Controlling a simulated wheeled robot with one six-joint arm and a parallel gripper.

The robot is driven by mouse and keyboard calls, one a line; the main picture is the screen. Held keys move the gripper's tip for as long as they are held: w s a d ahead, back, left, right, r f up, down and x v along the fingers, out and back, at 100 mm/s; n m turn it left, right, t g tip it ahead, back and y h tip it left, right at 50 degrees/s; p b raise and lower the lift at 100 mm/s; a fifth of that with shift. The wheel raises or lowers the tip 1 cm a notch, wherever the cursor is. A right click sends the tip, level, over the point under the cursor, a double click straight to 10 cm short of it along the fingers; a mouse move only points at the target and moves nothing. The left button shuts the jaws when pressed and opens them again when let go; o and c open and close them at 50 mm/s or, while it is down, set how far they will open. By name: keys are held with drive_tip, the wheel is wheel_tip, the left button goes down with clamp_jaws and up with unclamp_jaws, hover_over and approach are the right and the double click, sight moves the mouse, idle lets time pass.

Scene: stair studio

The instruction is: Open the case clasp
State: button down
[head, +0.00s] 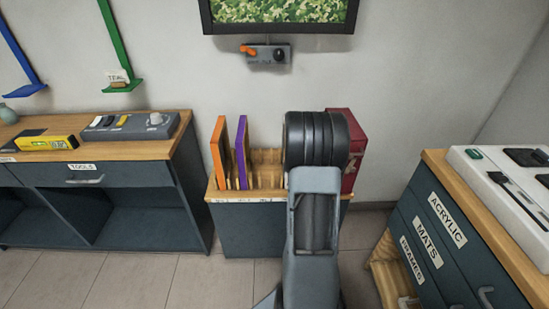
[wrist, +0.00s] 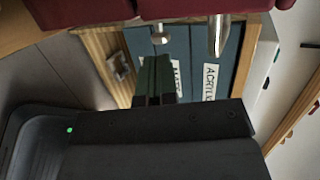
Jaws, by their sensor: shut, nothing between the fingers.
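The dark red case (head: 349,145) stands upright at the right end of the wooden rack, partly hidden by my arm in the head view. In the wrist view, a dark red surface (wrist: 85,12), apparently the case, runs along the top edge. In the head view my arm hides the gripper.
The rack (head: 265,178) also holds an orange panel (head: 219,150) and a purple panel (head: 242,152). A tool counter (head: 95,150) is at left. A labelled drawer cabinet (head: 425,235) stands at right. Tiled floor (head: 140,285) is clear between the rack and the left counter's front.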

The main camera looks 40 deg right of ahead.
drive_tip(key=a+r+m+t+y+p, duration=0.2)
drive_tip(key=a+r+m+p, duration=0.3)
drive_tip(key=a+r+m, duration=0.3)
drive_tip(key=w+a+r+m+t+y+p, duration=0.1)
drive_tip(key=a+r+m+y+p, duration=0.2)
drive_tip(key=a, duration=1.4)
wheel_tip(320, 180, up, 6)
drive_tip(key=m+p, duration=0.2)
drive_tip(key=m, duration=0.2)
drive_tip(key=shift+w+f+m+t+p, duration=0.15)
drive_tip(key=shift+w+m+t+p, duration=0.15)
drive_tip(key=shift+m+t+p, duration=0.1)
